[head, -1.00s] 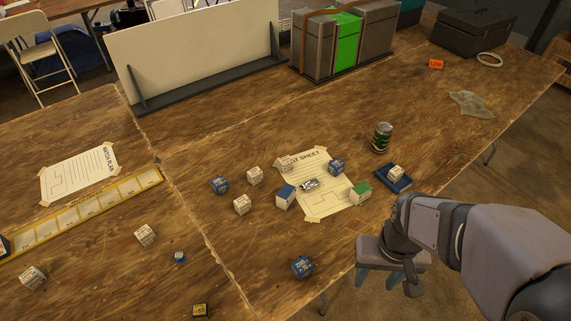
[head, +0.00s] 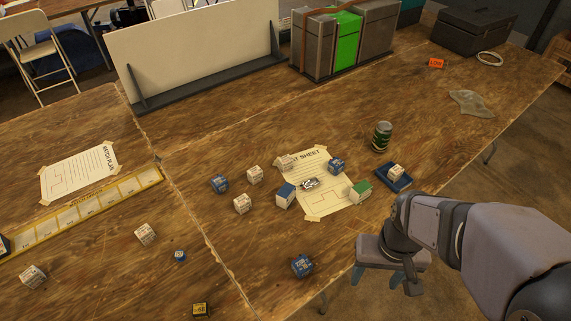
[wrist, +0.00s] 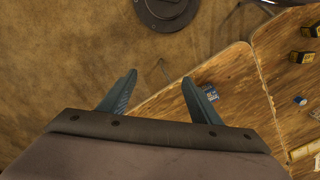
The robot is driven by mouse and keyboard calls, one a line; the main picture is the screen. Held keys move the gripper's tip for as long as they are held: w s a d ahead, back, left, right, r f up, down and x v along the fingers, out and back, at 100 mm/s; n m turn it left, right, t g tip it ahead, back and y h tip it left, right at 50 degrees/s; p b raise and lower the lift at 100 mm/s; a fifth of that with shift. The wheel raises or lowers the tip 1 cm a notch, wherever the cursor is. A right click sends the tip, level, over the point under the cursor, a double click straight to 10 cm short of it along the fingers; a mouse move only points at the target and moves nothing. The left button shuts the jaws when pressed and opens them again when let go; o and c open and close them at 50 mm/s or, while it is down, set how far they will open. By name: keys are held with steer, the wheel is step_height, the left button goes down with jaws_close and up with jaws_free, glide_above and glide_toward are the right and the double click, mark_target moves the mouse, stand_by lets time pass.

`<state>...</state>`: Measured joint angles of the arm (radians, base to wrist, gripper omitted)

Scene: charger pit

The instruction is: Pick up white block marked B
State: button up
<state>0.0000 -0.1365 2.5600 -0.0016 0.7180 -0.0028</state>
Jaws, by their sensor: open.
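Several white blocks stand on the wooden table in the head view: one left of the sheet (head: 255,175), one below it (head: 242,204), one left of the table seam (head: 145,234) and one at the far left (head: 33,276). Another is at the sheet's top edge (head: 287,163), and one sits on a small blue tray (head: 396,171). Their markings are too small to read, so I cannot tell which is marked B. My gripper (head: 388,277) is open and empty, off the table's front edge; its two fingers (wrist: 158,98) also show in the wrist view.
Blue blocks (head: 220,184) (head: 302,266), a green-topped block (head: 360,192) and a dark green can (head: 382,137) stand around the paper sheet (head: 325,205). A yellow strip (head: 85,215) lies at left. The table's right half is mostly clear.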

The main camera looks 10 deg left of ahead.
mark_target(288, 163)
steer(key=shift+r, duration=0.1)
step_height(288, 163, up, 5)
steer(key=w+a+m+t+y+b, duration=0.3)
steer(key=w+a+m+b, duration=0.5)
steer(key=w, duration=0.5)
steer(key=w+a+f+m+t+y+b, duration=0.1)
steer(key=w+a+m+t+y+b, duration=0.4)
steer(key=w+m, duration=0.75)
steer(key=w+a+m+t+y+b, duration=0.15)
steer(key=w+a+m+b, duration=0.6)
steer(key=w, duration=0.75)
steer(key=shift+t+h, duration=0.35)
steer(key=shift+t, duration=0.1)
steer(key=f, duration=1.6)
steer(key=shift+s+d+f+b, duration=0.15)
steer(key=shift+s+f+b, duration=0.15)
steer(key=shift+b, duration=0.1)
steer(key=shift+p+x, duration=0.8)
steer(key=shift+x, duration=2.9)
steer(key=shift+r, duration=0.1)
steer(key=c, duration=1.1)
